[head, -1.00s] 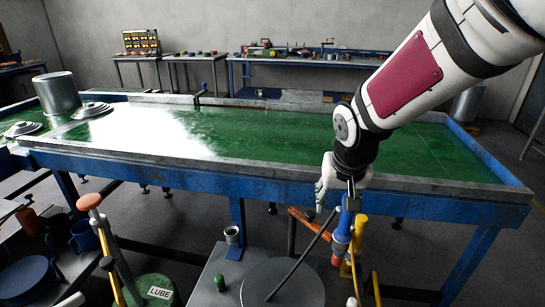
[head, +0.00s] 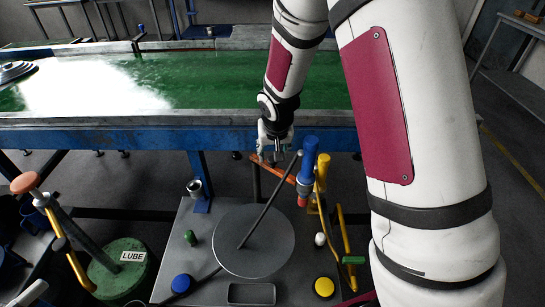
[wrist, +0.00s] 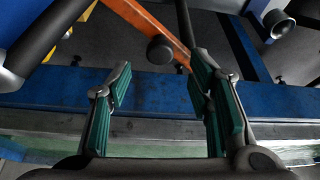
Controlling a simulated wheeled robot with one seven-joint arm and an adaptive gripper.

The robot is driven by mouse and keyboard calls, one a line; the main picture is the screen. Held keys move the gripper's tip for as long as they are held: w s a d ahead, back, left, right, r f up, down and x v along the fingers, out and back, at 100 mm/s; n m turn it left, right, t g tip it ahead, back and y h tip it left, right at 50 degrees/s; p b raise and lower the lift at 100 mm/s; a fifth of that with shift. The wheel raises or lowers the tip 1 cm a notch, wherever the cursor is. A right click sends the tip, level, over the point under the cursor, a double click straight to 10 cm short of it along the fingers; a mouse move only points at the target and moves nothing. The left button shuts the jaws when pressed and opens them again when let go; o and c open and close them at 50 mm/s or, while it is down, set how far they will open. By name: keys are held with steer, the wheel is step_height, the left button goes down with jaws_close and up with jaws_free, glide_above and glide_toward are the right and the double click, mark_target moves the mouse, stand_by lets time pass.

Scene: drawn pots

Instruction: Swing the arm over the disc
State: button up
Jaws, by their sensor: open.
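The grey round disc (head: 226,232) lies flat on a grey bench plate. A thin dark rod-like arm (head: 268,207) slants above it, from the disc's middle up to a raised end at the far right, near a blue post (head: 308,160). My gripper (head: 272,157) is open and empty, beyond the disc's far edge and just left of the rod's raised end; contact cannot be told. In the wrist view its teal-padded fingers (wrist: 162,80) stand apart, with a dark round knob (wrist: 160,52) beyond the gap. The disc is not recognisable there.
An orange bar (head: 287,181) runs behind the rod; it crosses the wrist view (wrist: 150,28). A yellow lever (head: 322,176) stands right of the post. Blue (head: 182,284) and yellow (head: 323,287) round pieces and a dark tray (head: 252,294) sit in front. A blue-framed green table (head: 200,90) is behind.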

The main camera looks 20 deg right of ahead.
mark_target(280, 169)
steer(key=shift+x, duration=2.5)
jaws_close()
